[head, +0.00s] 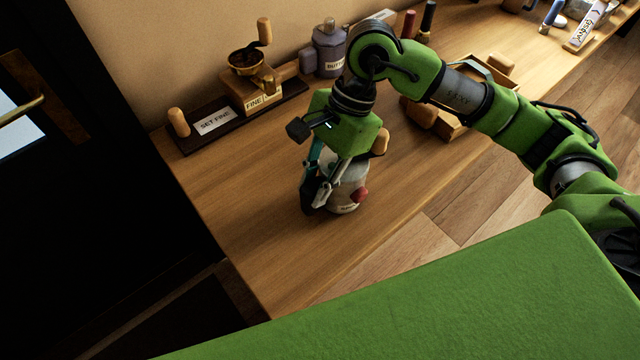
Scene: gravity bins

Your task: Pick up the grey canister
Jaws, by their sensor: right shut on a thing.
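A pale grey canister (347,192) with a red knob on its side is at the front part of the wooden counter. My right gripper (317,197) comes down over it from above and is shut on it. The gripper and wrist hide its top and left side. It looks roughly upright, and its base is at or very near the counter top; I cannot tell whether it touches. My left gripper is out of view.
Behind on the counter (235,200) stand a wooden grinder (250,80) on a dark board (185,138) and a labelled purple-grey canister (328,58). A wooden box (450,125) sits to the right under my arm. The counter's left part is clear.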

